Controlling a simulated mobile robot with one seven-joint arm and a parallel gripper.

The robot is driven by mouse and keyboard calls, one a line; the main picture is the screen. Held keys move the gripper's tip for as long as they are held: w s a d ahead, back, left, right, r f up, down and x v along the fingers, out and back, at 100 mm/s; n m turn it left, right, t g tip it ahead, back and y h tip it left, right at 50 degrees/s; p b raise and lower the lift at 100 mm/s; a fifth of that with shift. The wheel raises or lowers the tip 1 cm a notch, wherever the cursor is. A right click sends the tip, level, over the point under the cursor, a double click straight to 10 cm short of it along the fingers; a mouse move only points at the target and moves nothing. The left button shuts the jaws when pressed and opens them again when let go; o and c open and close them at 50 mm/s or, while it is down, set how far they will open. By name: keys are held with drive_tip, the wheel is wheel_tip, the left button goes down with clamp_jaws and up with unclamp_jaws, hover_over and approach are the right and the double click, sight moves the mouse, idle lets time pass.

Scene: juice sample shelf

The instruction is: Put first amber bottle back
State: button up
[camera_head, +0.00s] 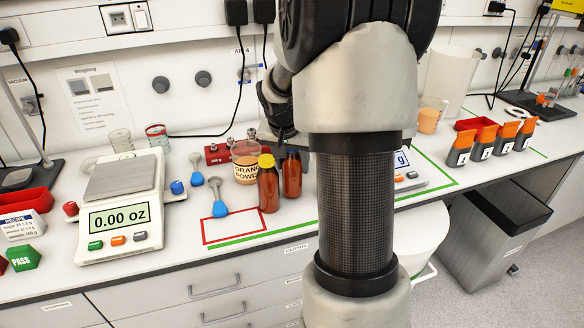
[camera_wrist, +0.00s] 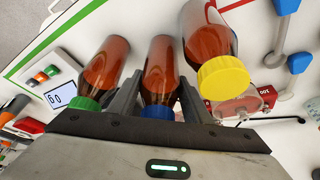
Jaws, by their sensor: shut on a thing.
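Three amber bottles stand in a row in the wrist view. The blue-capped bottle (camera_wrist: 160,68) is in the middle, between the two fingers of my gripper (camera_wrist: 156,88), which is shut on it. The green-capped bottle (camera_wrist: 105,65) is on the left and the yellow-capped bottle (camera_wrist: 207,40) on the right, both outside the fingers. In the head view the yellow-capped bottle (camera_head: 268,190) and blue-capped bottle (camera_head: 291,176) stand side by side on the bench. My arm hides the green-capped bottle and most of the gripper there. I cannot tell whether the held bottle touches the bench.
A jar of orange powder (camera_head: 245,168) stands close behind the bottles. A red outline (camera_head: 235,241) marks the bench front. The scale (camera_head: 122,205) reads 0.00 oz at left. Orange-topped boxes (camera_head: 482,142) stand at right.

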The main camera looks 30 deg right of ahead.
drive_tip(key=shift+f, duration=0.35)
drive_tip(key=shift+f, duration=0.15)
drive_tip(key=o, duration=1.4)
drive_tip(key=shift+c, duration=0.2)
drive_tip(key=shift+r, duration=0.45)
drive_tip(key=p+v, duration=0.1)
drive_tip(key=v, duration=1)
drive_tip(key=shift+a, duration=0.25)
drive_tip(key=shift+s+r, duration=0.1)
